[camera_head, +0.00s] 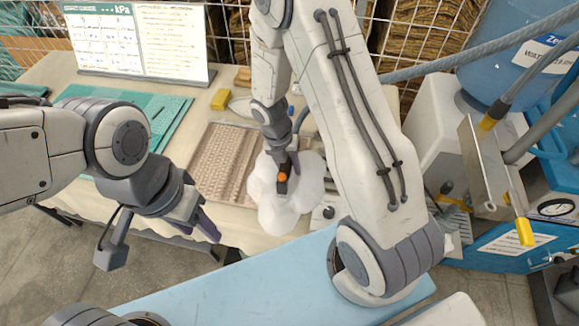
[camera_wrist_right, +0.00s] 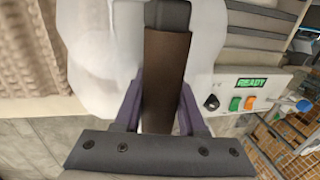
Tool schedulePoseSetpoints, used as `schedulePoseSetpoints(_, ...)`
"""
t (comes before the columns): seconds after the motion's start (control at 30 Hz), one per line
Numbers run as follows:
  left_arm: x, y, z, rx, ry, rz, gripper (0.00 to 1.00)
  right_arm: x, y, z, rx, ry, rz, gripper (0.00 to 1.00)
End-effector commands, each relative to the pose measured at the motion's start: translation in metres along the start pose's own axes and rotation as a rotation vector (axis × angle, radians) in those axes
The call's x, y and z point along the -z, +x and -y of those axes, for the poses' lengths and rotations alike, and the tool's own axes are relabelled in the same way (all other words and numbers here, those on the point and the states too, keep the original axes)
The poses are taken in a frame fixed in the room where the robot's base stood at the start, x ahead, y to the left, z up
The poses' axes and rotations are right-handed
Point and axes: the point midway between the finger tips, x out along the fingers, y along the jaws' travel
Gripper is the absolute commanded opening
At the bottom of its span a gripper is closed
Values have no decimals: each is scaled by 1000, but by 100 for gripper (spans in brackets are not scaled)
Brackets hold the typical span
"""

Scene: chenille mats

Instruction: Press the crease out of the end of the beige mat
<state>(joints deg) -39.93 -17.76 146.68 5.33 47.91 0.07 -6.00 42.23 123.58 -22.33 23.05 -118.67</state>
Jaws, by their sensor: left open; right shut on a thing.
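The beige ribbed mat (camera_head: 222,155) lies on the cream-covered table; its ribs also show at the left of the right wrist view (camera_wrist_right: 32,45). White, puffy steam-like clouds (camera_head: 278,212) cover its right end, so I cannot see the crease. My right gripper (camera_head: 285,165) is shut on the dark handle of a tool (camera_head: 283,186) with an orange spot, over the cloud at that end. The brown-black handle (camera_wrist_right: 165,75) stands between its purple fingers in the wrist view. The tool's working face is hidden. My left gripper (camera_head: 203,222) is open and empty, off the table's front edge.
A teal mat (camera_head: 165,117) lies left of the beige one. A yellow block (camera_head: 221,98) and a pale dish (camera_head: 241,106) lie behind it. A chart board (camera_head: 140,40) stands at the back. A control panel reading READY (camera_wrist_right: 250,84) is on the right.

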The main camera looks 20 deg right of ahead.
Motion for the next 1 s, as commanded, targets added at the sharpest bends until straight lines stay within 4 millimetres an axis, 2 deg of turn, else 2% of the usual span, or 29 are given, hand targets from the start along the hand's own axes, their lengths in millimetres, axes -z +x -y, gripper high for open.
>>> schedulePoseSetpoints(0.47, 0, 2, 0, 0, 0, 0, 50, -2, 6, -2, -1, 0, 2, 0)
schedulePoseSetpoints(1.0, 1, -12, -1, 0, 0, 0, 50, -23, 4, -1, -1, 1, 2, 0)
